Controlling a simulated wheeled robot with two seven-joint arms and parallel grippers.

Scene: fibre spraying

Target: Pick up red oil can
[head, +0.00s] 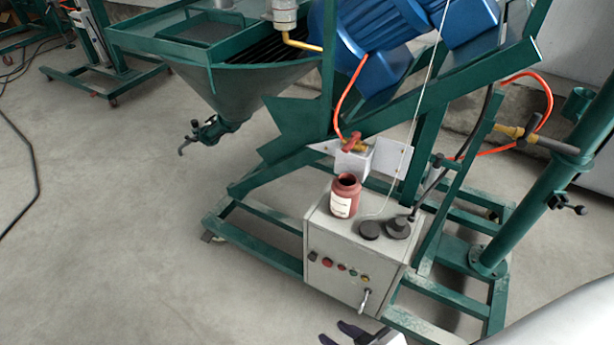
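The red oil can (346,184) is a small dark red jar with a white label and an open mouth. It stands upright on the left part of the top of a grey control box (335,270). My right gripper (333,333) shows at the bottom edge, in front of and below the box. Its two dark fingers are apart with nothing seen between them, and it is well clear of the can. The rest of this gripper is cut off by the frame. My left gripper is not in view.
Black round caps (398,227) sit right of the can on the box. A thin pale hose comes down beside them. A green machine frame (262,258) surrounds the box, with a white block and red-handled valve (353,143) above the can. Open concrete floor (130,230) lies left.

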